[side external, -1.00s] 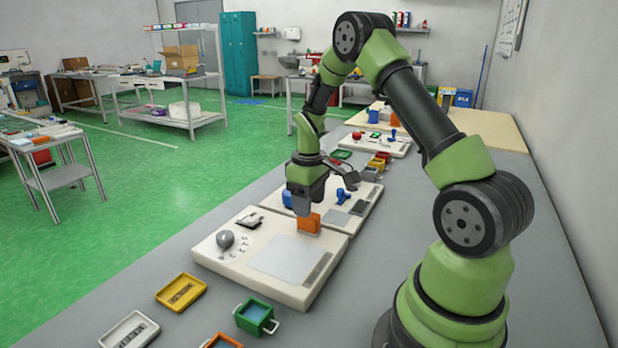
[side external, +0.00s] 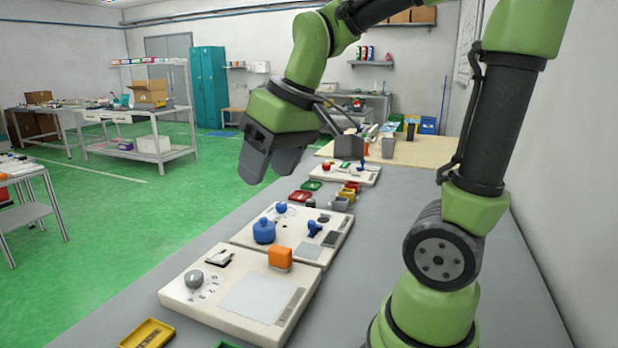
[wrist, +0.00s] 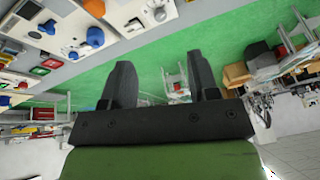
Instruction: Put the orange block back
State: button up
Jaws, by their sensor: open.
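The orange block (side external: 280,257) stands upright at the back edge of the nearest white board (side external: 190,300), behind a pale grey square pad (side external: 252,298). In the wrist view the orange block (wrist: 94,7) shows at the top edge. My gripper (side external: 268,178) is raised well above the boards and apart from the block. In the wrist view my gripper (wrist: 160,75) has its two fingers spread with nothing between them.
The nearest board also bears a grey knob (side external: 194,279) and a black and white clip-like part (side external: 219,258). A second board behind it carries a blue pot (side external: 264,231) and a blue stamp-like piece (side external: 314,229). A yellow tray (side external: 147,334) lies in front.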

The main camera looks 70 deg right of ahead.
jog(key=s+a+m+t+y, duration=0.1)
jog(key=s+a+t, duration=0.1)
jog(key=s+a, duration=0.3)
jog(key=s, duration=0.3)
jog(key=shift+a+r+t+y, duration=0.2)
jog(key=shift+r+t+y, duration=0.1)
jog(key=shift+r, duration=0.1)
dwell(1.5)
